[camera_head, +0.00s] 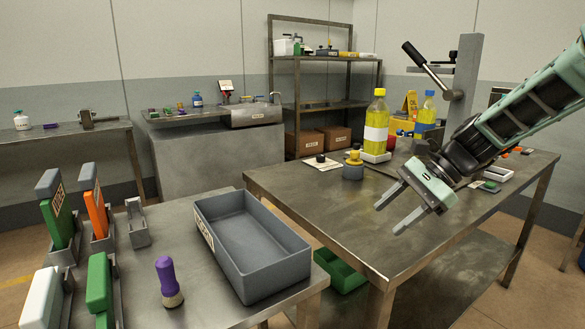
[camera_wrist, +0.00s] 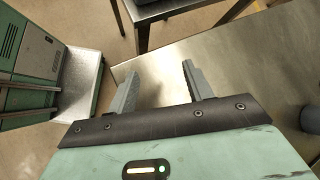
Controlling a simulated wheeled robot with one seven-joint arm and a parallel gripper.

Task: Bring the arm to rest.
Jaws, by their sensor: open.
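My gripper (camera_head: 391,212) is in the head view at the right, held in the air over the front part of the right-hand metal table (camera_head: 300,194). Its two fingers are apart and nothing is between them. In the wrist view my gripper (camera_wrist: 158,84) also shows both fingers spread and empty, with the bare table top (camera_wrist: 240,75) beneath and to the right. My arm reaches in from the upper right of the head view.
A grey bin (camera_head: 262,273) stands on the left table with a purple-handled tool (camera_head: 168,280) and several upright holders. The table's near-left part is clear.

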